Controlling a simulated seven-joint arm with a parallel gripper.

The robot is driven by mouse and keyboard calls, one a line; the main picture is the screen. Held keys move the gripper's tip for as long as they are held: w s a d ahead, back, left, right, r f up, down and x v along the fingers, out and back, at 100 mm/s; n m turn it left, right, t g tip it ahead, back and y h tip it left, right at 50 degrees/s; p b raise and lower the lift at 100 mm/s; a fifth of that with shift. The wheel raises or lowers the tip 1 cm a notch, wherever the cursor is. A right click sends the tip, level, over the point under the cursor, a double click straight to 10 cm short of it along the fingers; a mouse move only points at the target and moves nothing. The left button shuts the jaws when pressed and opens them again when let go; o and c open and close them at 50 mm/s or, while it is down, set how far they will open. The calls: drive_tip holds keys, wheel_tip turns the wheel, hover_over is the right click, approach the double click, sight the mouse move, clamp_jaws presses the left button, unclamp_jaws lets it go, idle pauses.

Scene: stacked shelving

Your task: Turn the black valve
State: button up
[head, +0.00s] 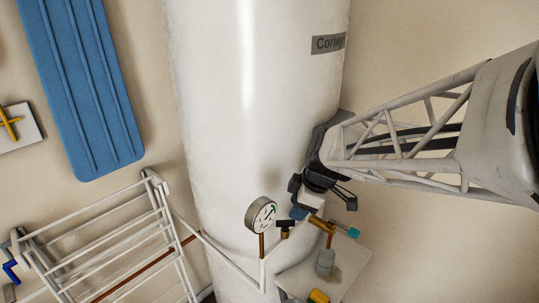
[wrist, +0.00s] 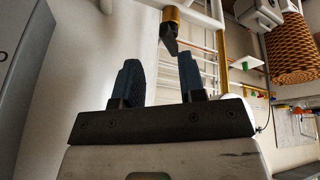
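The black valve (head: 286,224) is a small dark handle on a brass fitting, on the white pipework in front of the tank. My gripper (head: 300,212) is just to the upper right of the valve in the head view. In the wrist view my gripper (wrist: 160,75) has its two dark blue fingers apart with nothing between them. I see no contact with the valve, though the exact distance is hard to tell.
A round gauge (head: 262,215) stands just left of the valve. A brass valve with a light-blue handle (head: 345,230) is close on the right. The large white tank (head: 255,100) rises behind. A white rack (head: 110,245) is at the lower left.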

sight(286, 221)
drive_tip(key=shift+w+d+r+n+g+y, duration=0.15)
drive_tip(key=shift+r+n+g+y, duration=0.35)
drive_tip(key=shift+r+n+g, duration=0.75)
drive_tip(key=shift+x, duration=3.75)
drive_tip(key=shift+w, duration=0.1)
clamp_jaws()
